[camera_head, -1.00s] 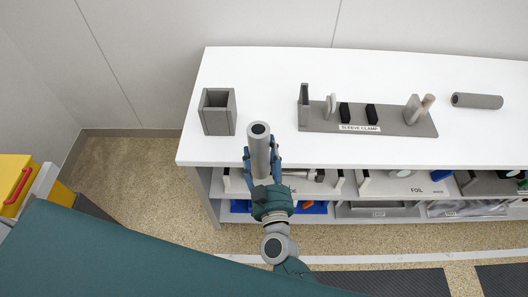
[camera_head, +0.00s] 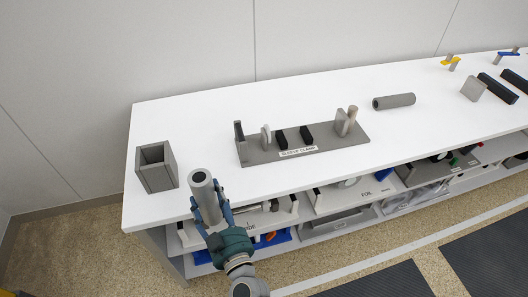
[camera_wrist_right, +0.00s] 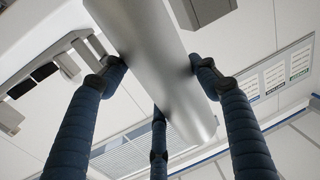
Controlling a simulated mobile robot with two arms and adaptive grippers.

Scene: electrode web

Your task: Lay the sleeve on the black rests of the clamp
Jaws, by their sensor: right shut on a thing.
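My right gripper (camera_head: 214,217) is shut on a grey sleeve (camera_head: 205,190), held upright with its dark round end up, at the table's front edge. In the right wrist view the gripper's fingers (camera_wrist_right: 160,80) are around the sleeve (camera_wrist_right: 150,50). The sleeve clamp (camera_head: 330,143), a grey base on the white table, lies behind and right of the gripper. Its two black rests (camera_head: 281,139) (camera_head: 306,134) stand mid-base between light upright plates, bare. The clamp also shows at the upper left of the wrist view. My left gripper is not in view.
An open grey box (camera_head: 157,172) stands at the table's left end. Another grey cylinder (camera_head: 394,101) lies right of the clamp. Grey and black blocks stand at the far right. A shelf with trays (camera_head: 340,198) is under the tabletop.

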